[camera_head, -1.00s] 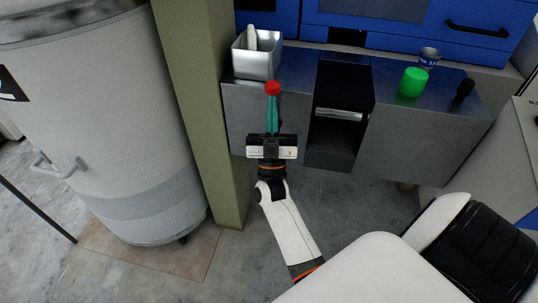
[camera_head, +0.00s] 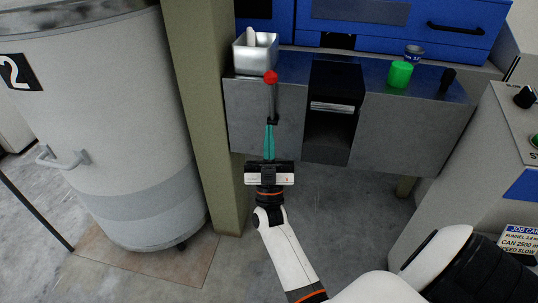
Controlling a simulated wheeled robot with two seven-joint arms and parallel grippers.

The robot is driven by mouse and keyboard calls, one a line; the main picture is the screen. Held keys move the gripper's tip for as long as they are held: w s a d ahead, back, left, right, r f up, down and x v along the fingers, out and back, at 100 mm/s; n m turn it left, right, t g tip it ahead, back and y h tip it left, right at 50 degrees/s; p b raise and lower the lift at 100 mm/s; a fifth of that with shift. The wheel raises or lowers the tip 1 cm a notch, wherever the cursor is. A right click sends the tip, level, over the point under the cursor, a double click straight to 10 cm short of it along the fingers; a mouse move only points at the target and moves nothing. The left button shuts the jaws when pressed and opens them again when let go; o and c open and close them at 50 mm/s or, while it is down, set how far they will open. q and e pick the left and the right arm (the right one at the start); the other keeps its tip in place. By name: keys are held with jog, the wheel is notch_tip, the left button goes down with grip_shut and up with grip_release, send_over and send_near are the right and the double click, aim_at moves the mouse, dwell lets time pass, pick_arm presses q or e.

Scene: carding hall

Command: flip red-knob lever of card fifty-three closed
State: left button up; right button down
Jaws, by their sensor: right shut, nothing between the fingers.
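The red knob (camera_head: 271,77) tops a thin grey lever (camera_head: 271,102) that stands upright against the front of the grey metal machine front (camera_head: 375,130). My right gripper (camera_head: 269,126) is below the knob, its green fingers pointing up towards the lever's lower part. The fingers are shut with nothing between them. Whether the fingertips touch the lever I cannot tell. The lever's lower end is hidden around the fingertips. My left gripper is not in view.
A metal bin (camera_head: 256,54) sits behind the knob. A green cylinder (camera_head: 400,74), a small cup (camera_head: 414,53) and a black knob (camera_head: 447,77) stand on the ledge. A green-grey post (camera_head: 208,120) and a large white can (camera_head: 100,120) are at left; a control box (camera_head: 480,160) is at right.

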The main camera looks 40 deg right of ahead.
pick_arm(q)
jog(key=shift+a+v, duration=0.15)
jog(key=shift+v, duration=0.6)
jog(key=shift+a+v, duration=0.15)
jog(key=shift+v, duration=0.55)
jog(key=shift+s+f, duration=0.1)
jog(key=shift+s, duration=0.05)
